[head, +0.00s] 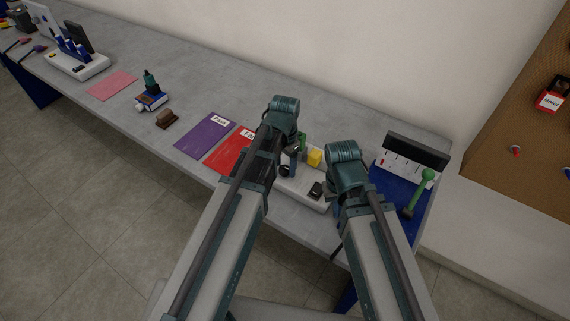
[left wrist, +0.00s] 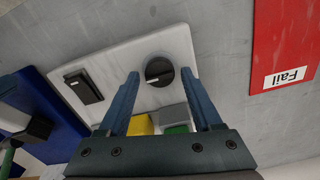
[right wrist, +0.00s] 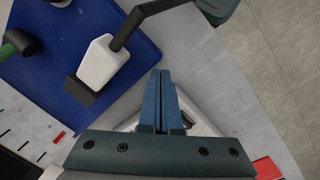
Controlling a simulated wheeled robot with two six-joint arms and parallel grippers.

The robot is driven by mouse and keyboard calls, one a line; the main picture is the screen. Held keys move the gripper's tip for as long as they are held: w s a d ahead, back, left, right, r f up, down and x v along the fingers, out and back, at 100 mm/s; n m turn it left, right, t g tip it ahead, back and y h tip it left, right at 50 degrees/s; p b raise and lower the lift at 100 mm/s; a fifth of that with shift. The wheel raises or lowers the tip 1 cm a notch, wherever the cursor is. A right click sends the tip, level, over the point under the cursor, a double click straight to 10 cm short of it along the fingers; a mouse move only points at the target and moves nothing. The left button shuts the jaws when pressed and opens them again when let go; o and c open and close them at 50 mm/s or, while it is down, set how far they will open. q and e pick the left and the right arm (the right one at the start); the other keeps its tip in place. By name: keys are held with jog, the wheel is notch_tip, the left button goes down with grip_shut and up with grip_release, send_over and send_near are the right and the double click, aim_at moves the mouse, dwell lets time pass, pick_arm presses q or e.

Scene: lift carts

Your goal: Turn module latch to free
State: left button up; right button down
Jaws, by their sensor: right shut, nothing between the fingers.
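A round black knob (left wrist: 159,72), which looks like the module latch, sits on a white board (left wrist: 118,65). A pale mark on it points left in the left wrist view. My left gripper (left wrist: 160,76) is open, with its fingertips on either side of the knob; I cannot tell whether they touch it. In the head view the knob (head: 285,171) shows beside the left gripper (head: 292,163). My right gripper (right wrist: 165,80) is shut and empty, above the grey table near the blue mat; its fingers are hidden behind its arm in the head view.
A blue mat (right wrist: 50,85) holds a white-handled tool (right wrist: 100,62) and a green-handled tool (head: 419,192). Red (head: 229,151) and purple (head: 205,135) sheets lie left.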

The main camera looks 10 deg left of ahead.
aim_at(285, 167)
pick_arm(q)
jog(key=shift+o, duration=0.3)
jog(key=shift+r, duration=0.1)
pick_arm(e)
jog(key=shift+r, duration=0.1)
pick_arm(q)
notch_tip(285, 167, up, 14)
jog(key=p, duration=1.4)
pick_arm(e)
notch_tip(285, 167, up, 14)
pick_arm(q)
jog(key=shift+f, duration=0.25)
pick_arm(e)
jog(key=shift+f, duration=0.2)
pick_arm(q)
jog(key=s+d+f+n+b, duration=0.1)
jog(key=s+f+b, duration=0.3)
jog(key=s+d+f+n+b, duration=0.1)
jog(key=s+d+f+b, duration=0.1)
jog(key=s+f+b, duration=0.2)
jog(key=s+d+f+n+y+b, duration=0.1)
jog(key=s+d+f+b, duration=0.1)
jog(key=s+f+b, duration=0.2)
jog(key=shift+s, duration=0.65)
pick_arm(e)
notch_tip(285, 167, down, 12)
jog(key=shift+f, duration=0.1)
pick_arm(q)
jog(key=shift+r, duration=0.15)
